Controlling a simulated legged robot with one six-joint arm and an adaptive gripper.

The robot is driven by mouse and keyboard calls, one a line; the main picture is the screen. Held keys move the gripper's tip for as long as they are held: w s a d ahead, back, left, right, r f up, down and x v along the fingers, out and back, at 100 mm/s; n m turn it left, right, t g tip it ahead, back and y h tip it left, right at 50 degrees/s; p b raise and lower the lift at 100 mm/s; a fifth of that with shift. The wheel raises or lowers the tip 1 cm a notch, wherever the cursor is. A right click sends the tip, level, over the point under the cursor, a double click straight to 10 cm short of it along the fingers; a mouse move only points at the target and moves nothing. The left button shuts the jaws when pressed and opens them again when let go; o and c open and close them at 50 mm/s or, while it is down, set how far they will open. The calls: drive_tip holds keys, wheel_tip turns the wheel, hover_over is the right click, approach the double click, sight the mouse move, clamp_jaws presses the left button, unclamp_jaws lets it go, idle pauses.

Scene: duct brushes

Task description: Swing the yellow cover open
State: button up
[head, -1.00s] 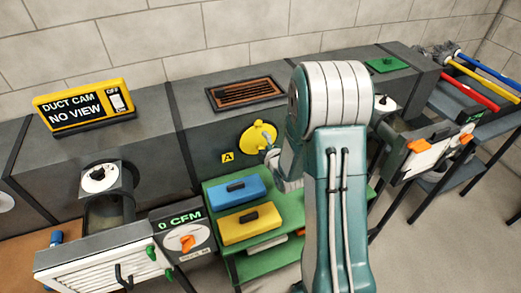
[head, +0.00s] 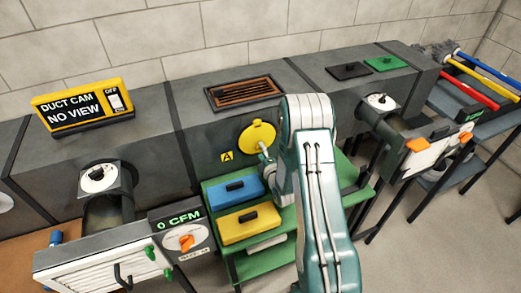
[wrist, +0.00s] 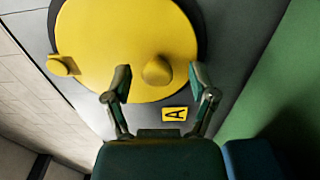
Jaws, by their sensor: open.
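The round yellow cover (head: 257,134) is on the front face of the grey duct, beside a yellow tag marked A (head: 227,156). It looks closed, lying flat against the duct. In the wrist view the cover (wrist: 105,40) fills the upper middle, with a yellow knob (wrist: 157,70) on its face and a small yellow tab (wrist: 63,65) at its left edge. My gripper (wrist: 159,69) is open, with one fingertip on each side of the knob. Gaps show between the fingers and the knob. In the head view my arm hides part of the gripper.
A green shelf (head: 260,243) holding a blue box (head: 235,189) and a yellow box (head: 249,222) stands below the cover. A duct cam sign (head: 83,106) is at left, and a vent grille (head: 244,93) is on top. Coloured rods lie at far right.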

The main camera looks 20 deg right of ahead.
sight(240, 147)
drive_tip(key=shift+w+a, duration=0.2)
drive_tip(key=shift+w, duration=0.35)
drive_tip(key=shift+d, duration=0.1)
clamp_jaws()
drive_tip(key=shift+a+m, duration=1)
drive_tip(key=shift+a+r+m, duration=0.15)
drive_tip(key=shift+a+m, duration=0.4)
drive_tip(key=shift+m, duration=0.05)
drive_tip(key=shift+a+r+m, duration=0.15)
drive_tip(key=shift+a+m, duration=0.4)
drive_tip(key=shift+m, duration=0.05)
drive_tip(key=a+m, duration=0.1)
drive_tip(key=a+r+m, duration=0.1)
drive_tip(key=shift+a+r+m, duration=0.15)
drive_tip(key=shift+a+m, duration=0.05)
drive_tip(key=shift+m, duration=0.2)
drive_tip(key=shift+a+r+m, duration=0.55)
drive_tip(key=shift+a+m, duration=0.05)
drive_tip(key=shift+m, duration=0.3)
